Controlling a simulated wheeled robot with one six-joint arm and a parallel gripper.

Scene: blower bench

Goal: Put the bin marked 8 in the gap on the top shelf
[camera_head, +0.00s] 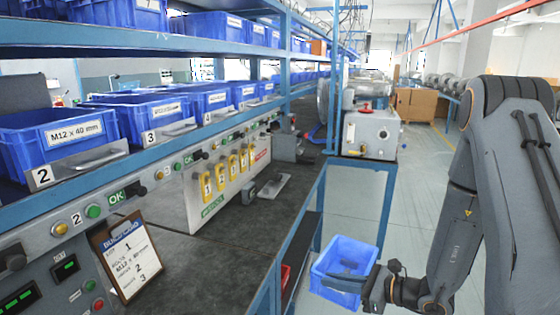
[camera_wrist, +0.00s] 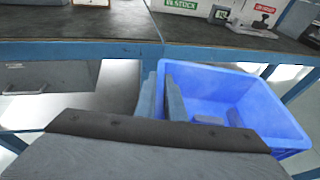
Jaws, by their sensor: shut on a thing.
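My gripper (camera_head: 362,284) is shut on the near wall of a blue open-topped bin (camera_head: 342,254), low beside the bench's right front edge. In the wrist view, the two fingers (camera_wrist: 161,96) straddle the wall of this bin (camera_wrist: 262,100). Small blue-grey pieces lie inside it. No number shows on the held bin, so I cannot tell its mark. The top shelf (camera_head: 110,40) runs along the upper left. A blue bin marked 7 (camera_head: 112,12) stands on it at the near end. Beyond a narrow visible opening come more blue bins (camera_head: 214,27).
Lower-shelf bins carry plates 2 (camera_head: 58,140), 3 and 4. The dark bench top (camera_head: 245,215) holds a clipboard (camera_head: 127,256) and a panel with yellow tags (camera_head: 228,175). A grey machine (camera_head: 370,132) stands at the bench's far end. The aisle floor is clear.

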